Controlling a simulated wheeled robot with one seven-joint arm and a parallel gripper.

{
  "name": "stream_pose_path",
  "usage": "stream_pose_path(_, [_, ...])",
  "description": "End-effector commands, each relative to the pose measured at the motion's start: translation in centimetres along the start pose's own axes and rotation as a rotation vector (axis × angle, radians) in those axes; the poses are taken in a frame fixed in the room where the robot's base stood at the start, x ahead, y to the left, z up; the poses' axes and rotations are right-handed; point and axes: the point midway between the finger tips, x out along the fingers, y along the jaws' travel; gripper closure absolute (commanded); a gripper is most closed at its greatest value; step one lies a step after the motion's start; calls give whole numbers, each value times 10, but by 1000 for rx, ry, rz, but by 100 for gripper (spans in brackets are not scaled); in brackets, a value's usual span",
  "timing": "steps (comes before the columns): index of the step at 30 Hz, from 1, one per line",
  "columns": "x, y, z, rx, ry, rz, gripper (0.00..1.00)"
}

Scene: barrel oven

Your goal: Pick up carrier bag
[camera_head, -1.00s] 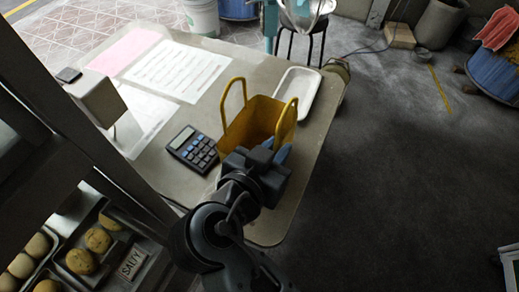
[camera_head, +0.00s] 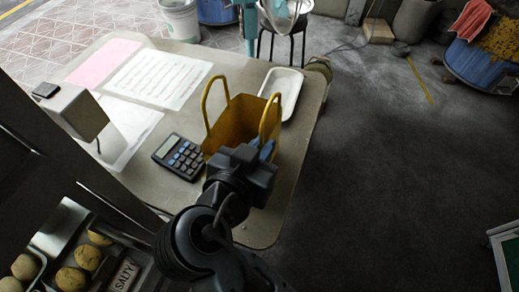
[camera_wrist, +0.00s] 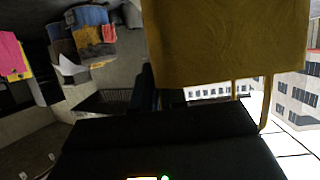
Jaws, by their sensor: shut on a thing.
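The carrier bag (camera_head: 232,122) is yellow, open at the top, with two looped handles standing up. In the head view it is over the table, right of the calculator. My gripper (camera_head: 262,146) is at the bag's near right side, its blue fingers shut on it by the near handle. The dark gripper body hides part of the bag's lower near side. In the wrist view the bag (camera_wrist: 225,40) fills the upper right, with a handle hanging toward the lower right. I cannot tell whether the bag's base touches the table.
The table (camera_head: 262,226) also bears a calculator (camera_head: 180,156), a white tray (camera_head: 290,88), printed sheets (camera_head: 160,76) and a grey box (camera_head: 75,112). A shelf of buns (camera_head: 72,278) is at the lower left. Dark open floor (camera_head: 390,170) lies to the right.

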Motion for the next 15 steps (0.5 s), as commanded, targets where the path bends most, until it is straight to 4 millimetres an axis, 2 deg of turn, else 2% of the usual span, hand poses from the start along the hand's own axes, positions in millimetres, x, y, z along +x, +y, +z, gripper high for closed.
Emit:
stream_pose_path(5, [-11,2,-30,7,1,0,100])
stream_pose_path(9, [-12,38,-48,5,1,3,100])
stream_pose_path(15, [-15,79,-74,5,1,2,100])
